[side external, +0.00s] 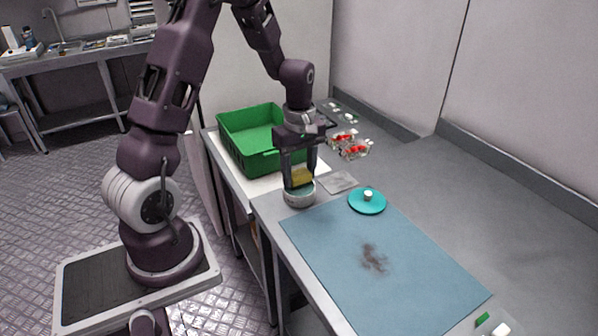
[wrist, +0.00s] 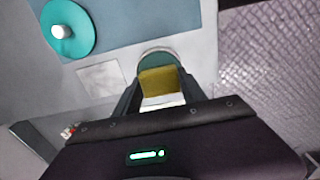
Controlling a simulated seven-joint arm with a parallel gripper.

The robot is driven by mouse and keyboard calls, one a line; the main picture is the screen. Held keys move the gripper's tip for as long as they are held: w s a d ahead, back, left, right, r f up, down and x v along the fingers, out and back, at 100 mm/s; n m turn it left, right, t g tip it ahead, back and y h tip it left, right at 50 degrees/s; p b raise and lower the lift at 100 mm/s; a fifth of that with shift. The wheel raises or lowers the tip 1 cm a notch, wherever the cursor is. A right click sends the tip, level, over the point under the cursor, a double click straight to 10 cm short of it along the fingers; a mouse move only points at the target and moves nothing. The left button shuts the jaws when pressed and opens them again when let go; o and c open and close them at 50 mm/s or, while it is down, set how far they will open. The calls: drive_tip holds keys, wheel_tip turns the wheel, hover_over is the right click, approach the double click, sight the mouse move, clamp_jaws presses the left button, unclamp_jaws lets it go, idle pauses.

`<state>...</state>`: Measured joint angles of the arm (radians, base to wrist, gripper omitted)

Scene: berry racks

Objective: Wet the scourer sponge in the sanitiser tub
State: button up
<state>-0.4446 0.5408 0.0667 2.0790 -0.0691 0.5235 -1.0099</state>
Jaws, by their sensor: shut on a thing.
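The scourer sponge (side external: 300,178) is a yellow block held between the two fingers of my gripper (side external: 299,182). My gripper points down and is shut on it. The sanitiser tub (side external: 299,198) is a small round grey tub directly below, and the sponge is at or just above its rim; I cannot tell whether it touches the liquid. In the wrist view the sponge (wrist: 161,82) shows yellow between the fingers, with the tub's greenish inside (wrist: 157,59) behind it. A teal lid with a white knob (side external: 367,202) lies on the counter right of the tub.
A blue mat (side external: 330,240) with a dark smudge (side external: 373,257) covers the near counter. A green crate (side external: 232,150) stands behind left of the tub. Clear punnets with red berries (side external: 354,150) sit behind right. A flat grey square (side external: 338,182) lies beside the tub.

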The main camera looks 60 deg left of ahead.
sight(299, 173)
drive_tip(key=shift+f, duration=0.6)
idle(1.1)
drive_tip(key=shift+r, duration=3.55)
